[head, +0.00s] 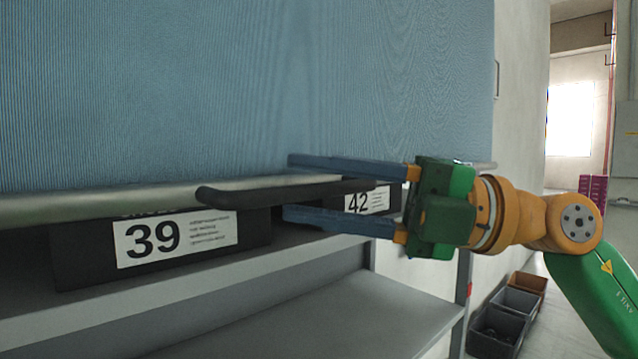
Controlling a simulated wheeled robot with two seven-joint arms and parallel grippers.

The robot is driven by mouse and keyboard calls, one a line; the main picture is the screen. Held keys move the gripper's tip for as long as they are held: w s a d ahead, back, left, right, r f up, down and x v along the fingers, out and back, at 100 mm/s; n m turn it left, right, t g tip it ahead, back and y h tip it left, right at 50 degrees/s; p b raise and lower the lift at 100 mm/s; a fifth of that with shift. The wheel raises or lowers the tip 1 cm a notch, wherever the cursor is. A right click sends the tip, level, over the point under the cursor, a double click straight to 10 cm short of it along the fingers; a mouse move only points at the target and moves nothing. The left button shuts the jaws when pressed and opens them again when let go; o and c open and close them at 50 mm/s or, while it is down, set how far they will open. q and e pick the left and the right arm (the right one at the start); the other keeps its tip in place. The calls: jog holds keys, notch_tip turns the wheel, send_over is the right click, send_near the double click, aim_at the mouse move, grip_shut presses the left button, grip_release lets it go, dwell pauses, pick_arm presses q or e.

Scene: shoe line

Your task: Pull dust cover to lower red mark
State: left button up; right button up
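The dust cover (250,90) is a blue ribbed sheet hanging across the upper left and middle, with a grey metal bar (90,205) along its bottom edge. A dark handle (255,192) sticks out in front of the bar. My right gripper (288,187) comes in from the right with its fingers apart, one above and one below the handle and bar. Gaps show between the fingers and the handle. A small red mark (469,289) shows on the rack's right post, lower than the bar. My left gripper is out of view.
Below the bar, dark boxes labelled 39 (75,258) and 42 (366,201) stand on a grey shelf (190,290). A lower shelf (330,320) looks empty. Grey bins (497,325) stand on the floor at the right.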

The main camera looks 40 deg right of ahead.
jog(key=shift+s, duration=0.1)
grip_shut()
dwell(1.1)
